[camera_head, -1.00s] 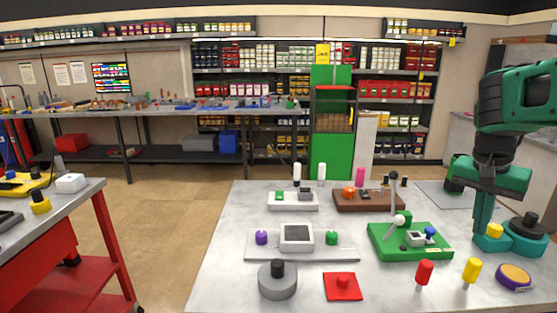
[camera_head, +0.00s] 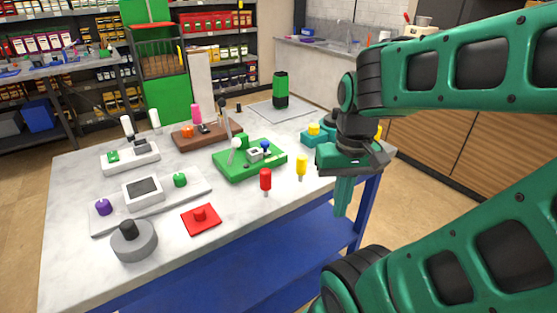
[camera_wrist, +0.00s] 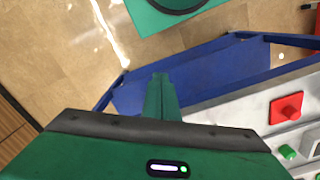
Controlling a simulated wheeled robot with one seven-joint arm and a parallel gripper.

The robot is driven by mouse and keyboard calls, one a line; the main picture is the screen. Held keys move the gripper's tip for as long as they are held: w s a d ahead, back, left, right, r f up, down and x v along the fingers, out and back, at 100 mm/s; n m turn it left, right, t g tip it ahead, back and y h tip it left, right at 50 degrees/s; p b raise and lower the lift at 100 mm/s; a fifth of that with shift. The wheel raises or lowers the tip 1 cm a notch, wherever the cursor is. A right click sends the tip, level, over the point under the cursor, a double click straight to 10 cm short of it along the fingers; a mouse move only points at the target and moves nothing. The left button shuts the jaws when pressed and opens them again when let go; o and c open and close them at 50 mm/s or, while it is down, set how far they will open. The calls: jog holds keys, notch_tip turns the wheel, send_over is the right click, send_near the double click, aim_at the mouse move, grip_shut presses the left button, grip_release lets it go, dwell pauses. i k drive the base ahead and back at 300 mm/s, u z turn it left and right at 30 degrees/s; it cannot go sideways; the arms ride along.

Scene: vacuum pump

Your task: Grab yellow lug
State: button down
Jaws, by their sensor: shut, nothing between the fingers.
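A small yellow peg-like piece (camera_head: 301,167), which looks like the yellow lug, stands upright on the grey table near its front edge in the head view. A similar red piece (camera_head: 265,180) stands to its left. Another yellow piece (camera_head: 314,129) sits on a teal base behind it, partly hidden by my arm. My gripper (camera_head: 342,207) points down, to the right of the lug and apart from it, in front of the table edge. Its fingers are together and empty. The wrist view shows the shut fingers (camera_wrist: 160,85) over the blue table frame; no yellow piece shows there.
A green board (camera_head: 232,166) with a lever, a red square block (camera_head: 201,219) and a grey round part (camera_head: 134,242) stand on the table (camera_head: 75,180). A blue lower shelf (camera_head: 240,262) lies under it. The tabletop around the lug is mostly clear.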

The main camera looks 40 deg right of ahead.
aim_at(302, 159)
jog(key=z, duration=0.05)
jog(key=k, duration=0.5)
jog(key=z, duration=1.9)
jog(key=k, duration=0.7)
jog(key=u, duration=0.15)
jog(key=i, duration=0.5)
jog(key=u, duration=0.1)
